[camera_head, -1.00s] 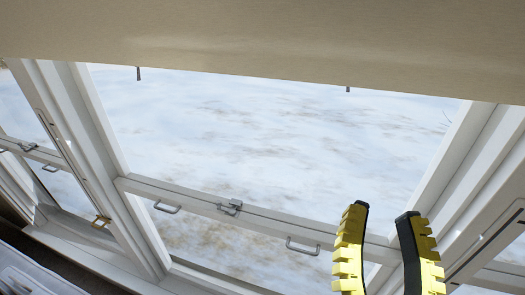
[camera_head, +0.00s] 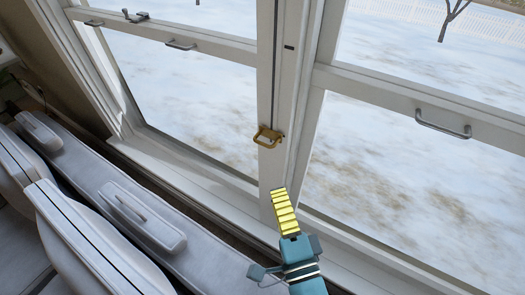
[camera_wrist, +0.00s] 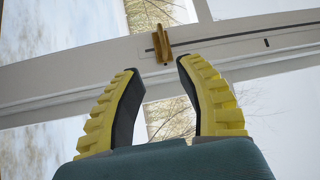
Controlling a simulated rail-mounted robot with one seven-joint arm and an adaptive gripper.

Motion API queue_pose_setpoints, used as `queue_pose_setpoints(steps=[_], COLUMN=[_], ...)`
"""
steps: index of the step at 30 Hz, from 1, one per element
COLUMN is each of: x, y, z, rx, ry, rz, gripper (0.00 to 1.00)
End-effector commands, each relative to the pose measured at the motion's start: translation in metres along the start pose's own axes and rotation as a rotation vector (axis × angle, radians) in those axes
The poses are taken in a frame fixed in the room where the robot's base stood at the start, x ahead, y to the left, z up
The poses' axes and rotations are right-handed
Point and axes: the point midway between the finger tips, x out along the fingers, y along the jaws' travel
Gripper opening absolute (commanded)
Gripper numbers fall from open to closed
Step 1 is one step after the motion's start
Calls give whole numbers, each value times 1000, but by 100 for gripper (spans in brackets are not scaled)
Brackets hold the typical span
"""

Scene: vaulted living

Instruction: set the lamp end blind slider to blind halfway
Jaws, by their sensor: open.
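A brass blind slider handle (camera_head: 268,137) sits on the white post between two windows, low on the post in the head view. It also shows in the wrist view (camera_wrist: 162,45), on a dark slot line that runs along the post. My gripper (camera_head: 279,192) is just below the handle in the head view, with one yellow finger showing and the other hidden. In the wrist view my gripper (camera_wrist: 159,67) is open and empty. The handle lies just beyond the gap between its fingertips, apart from them. The blind is not in view now.
A short dark mark (camera_head: 289,47) is on the post above the handle. A grey sash handle (camera_head: 443,124) is on the right window. White padded seats (camera_head: 95,235) stand at lower left, below the sill (camera_head: 185,172). The space before the post looks clear.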

Motion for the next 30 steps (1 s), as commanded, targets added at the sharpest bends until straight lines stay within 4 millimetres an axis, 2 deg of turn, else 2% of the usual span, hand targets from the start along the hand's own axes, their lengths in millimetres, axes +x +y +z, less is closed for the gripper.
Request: queue_pose_setpoints(steps=[2,12,18,23,30], x=[18,100,138,150,152], y=[-5,-4,-2,-2,-2], z=[1,1,1,0,0], rx=[-3,-5,-6,-6,-6], ry=[-4,-3,-2,-1,-1], rz=[-4,-3,-2,0,0], gripper=[37,37,37,37,37])
